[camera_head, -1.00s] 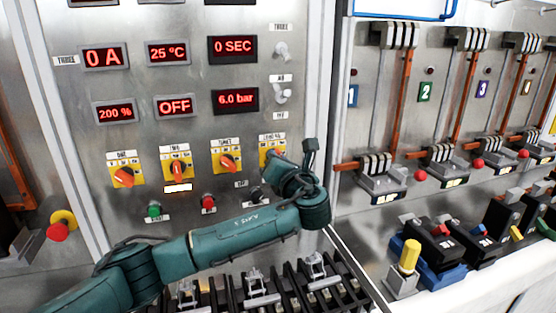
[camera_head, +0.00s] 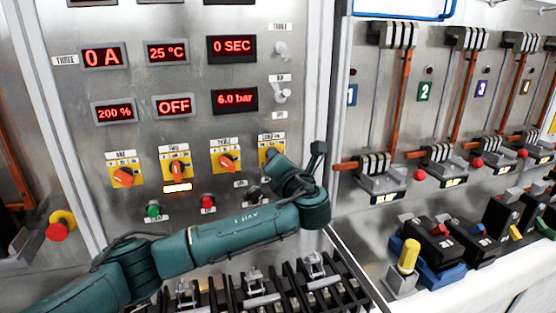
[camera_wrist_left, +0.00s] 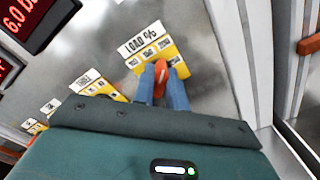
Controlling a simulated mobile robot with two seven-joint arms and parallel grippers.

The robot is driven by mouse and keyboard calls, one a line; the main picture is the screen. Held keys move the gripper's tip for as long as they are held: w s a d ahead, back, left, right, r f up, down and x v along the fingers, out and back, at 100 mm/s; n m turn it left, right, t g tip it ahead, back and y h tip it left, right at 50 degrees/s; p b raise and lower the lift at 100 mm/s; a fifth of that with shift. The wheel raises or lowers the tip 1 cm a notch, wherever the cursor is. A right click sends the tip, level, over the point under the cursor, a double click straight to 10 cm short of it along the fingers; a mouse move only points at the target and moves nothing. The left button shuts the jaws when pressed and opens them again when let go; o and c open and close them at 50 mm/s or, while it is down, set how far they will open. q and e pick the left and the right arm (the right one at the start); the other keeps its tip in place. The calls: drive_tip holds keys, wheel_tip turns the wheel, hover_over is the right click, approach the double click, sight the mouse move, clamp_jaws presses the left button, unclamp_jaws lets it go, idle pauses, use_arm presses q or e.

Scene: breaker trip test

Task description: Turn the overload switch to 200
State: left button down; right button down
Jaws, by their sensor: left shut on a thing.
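The overload switch is an orange knob (camera_wrist_left: 161,73) on a yellow plate under a "LOAD %" label (camera_wrist_left: 143,40) in the left wrist view. My left gripper (camera_wrist_left: 162,92) has its two blue fingers on either side of this knob and is shut on it. In the head view my left wrist covers the knob, and only part of its yellow plate (camera_head: 266,150) shows at the right end of the knob row. The exact pointer position cannot be read. A red display (camera_head: 115,112) reads 200 %. My right gripper is out of view.
Three other orange knobs sit to the left, the nearest one (camera_head: 228,161) close to my wrist. A green button (camera_head: 153,210) and a red button (camera_head: 208,203) are below. Black breaker gear (camera_head: 262,295) stands below my forearm. A panel with levers (camera_head: 405,110) is at right.

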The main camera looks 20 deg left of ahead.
use_arm(q)
drive_tip(key=c, duration=1.4)
unclamp_jaws()
drive_tip(key=shift+c, duration=0.2)
drive_tip(key=b+v, duration=0.2)
drive_tip(key=v, duration=1.1)
drive_tip(key=shift+s+d+f, duration=0.1)
drive_tip(key=shift+s+d, duration=0.05)
